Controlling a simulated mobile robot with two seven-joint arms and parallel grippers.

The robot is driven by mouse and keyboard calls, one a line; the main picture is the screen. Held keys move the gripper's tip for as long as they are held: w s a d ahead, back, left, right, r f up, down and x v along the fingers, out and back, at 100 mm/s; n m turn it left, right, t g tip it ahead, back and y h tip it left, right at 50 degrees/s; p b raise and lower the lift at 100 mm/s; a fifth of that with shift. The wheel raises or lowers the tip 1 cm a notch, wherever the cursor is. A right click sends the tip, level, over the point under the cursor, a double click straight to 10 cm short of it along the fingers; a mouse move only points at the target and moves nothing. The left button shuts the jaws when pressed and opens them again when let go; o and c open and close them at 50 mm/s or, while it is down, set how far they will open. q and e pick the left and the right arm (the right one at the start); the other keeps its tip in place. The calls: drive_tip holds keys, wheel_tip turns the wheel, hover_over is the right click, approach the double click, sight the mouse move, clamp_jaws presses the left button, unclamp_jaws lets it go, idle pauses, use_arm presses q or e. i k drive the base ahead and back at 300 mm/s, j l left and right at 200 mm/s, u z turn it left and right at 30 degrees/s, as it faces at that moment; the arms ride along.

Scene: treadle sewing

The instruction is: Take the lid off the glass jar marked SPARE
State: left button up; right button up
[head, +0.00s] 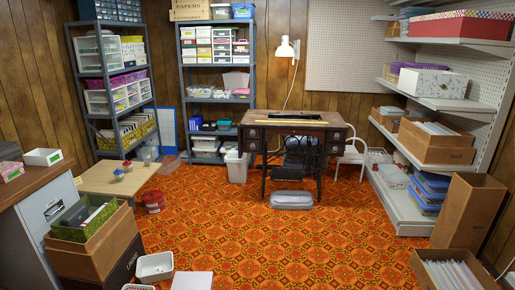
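I cannot make out a glass jar marked SPARE; no such label is readable at this distance. Two small items stand on the low wooden table (98,186) at the left: one with a blue and red top (118,175), and one mostly red (127,167). They are too small to tell whether they are lidded jars. Neither of my grippers shows in the head view.
A treadle sewing table (322,137) stands at the back middle. Shelves (186,88) line the back and both sides. Boxes (95,245), a white basket (155,266) and a red tin (153,202) sit at the left. The patterned floor (270,235) is clear in the middle.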

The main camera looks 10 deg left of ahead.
sight(117, 172)
drive_tip(key=i+l+z, duration=0.15)
drive_tip(key=i+z, duration=0.3)
drive_tip(key=i, duration=0.6)
drive_tip(key=i+l+u, duration=0.1)
drive_tip(key=i+u, duration=0.15)
drive_tip(key=i, duration=0.95)
drive_tip(key=i+u, duration=0.25)
drive_tip(key=i, duration=0.3)
drive_tip(key=i+l+u, duration=0.1)
drive_tip(key=i+u, duration=0.15)
drive_tip(key=i, duration=0.3)
drive_tip(key=i+u, duration=0.85)
drive_tip(key=i+j+u, duration=0.1)
drive_tip(key=i+u, duration=0.7)
drive_tip(key=i+l+u, duration=0.6)
drive_tip(key=i+u, duration=0.2)
drive_tip(key=i+l+u, duration=0.35)
drive_tip(key=i+l, duration=0.25)
